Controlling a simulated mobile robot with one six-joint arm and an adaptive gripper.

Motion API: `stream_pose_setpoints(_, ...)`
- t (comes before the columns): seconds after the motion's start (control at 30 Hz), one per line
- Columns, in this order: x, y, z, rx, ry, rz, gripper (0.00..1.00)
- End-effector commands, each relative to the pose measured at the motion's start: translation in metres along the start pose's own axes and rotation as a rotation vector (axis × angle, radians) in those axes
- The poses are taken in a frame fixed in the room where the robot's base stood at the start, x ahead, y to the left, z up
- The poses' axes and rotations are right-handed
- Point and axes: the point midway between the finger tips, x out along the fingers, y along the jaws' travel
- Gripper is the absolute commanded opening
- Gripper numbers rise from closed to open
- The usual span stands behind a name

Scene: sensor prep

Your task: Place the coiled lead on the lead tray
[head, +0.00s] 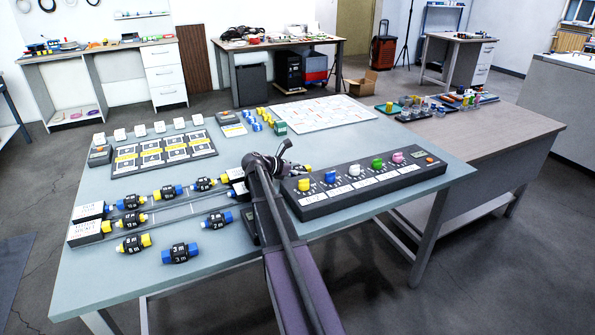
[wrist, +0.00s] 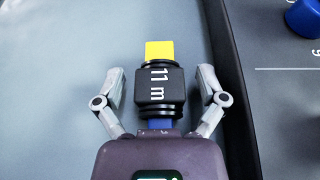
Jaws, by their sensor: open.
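A coiled lead (wrist: 160,88) with a black body marked "11 m", a yellow end and a blue end lies between the fingers of my gripper (wrist: 161,74) in the wrist view. The fingers are open, one on each side, with gaps to the lead. In the head view my gripper (head: 290,164) is at the back edge of a dark panel with coloured plugs (head: 365,188); a yellow end shows beside it and my arm hides much there. Several similar leads, such as the "3 m" one (head: 181,253), lie at the left. I cannot tell which holder is the lead tray.
The panel's raised edge (wrist: 232,85) runs close to my right finger in the wrist view. A dark board with yellow labels (head: 165,153), a white sheet (head: 322,114) and small white blocks stand farther back. The front left of the table (head: 110,285) is clear.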

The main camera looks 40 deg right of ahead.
Motion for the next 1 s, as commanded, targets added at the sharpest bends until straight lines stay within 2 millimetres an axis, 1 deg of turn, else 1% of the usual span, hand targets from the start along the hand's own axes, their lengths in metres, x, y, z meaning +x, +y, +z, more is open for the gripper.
stream_pose_setpoints(0.1, -0.002, 0.0, 0.004, 0.0, 0.0, 0.0, 0.91)
stream_pose_setpoints(0.27, -0.018, 0.0, 0.004, -0.001, 0.0, 0.003, 0.91)
stream_pose_setpoints(0.37, -0.032, 0.0, 0.005, -0.001, 0.0, 0.002, 0.91)
stream_pose_setpoints(0.6, -0.072, 0.0, 0.005, -0.001, 0.0, 0.003, 0.91)
stream_pose_setpoints(0.8, -0.101, 0.0, 0.004, -0.001, 0.0, 0.002, 0.91)
stream_pose_setpoints(1.0, -0.118, 0.0, 0.003, -0.001, 0.0, 0.001, 0.91)
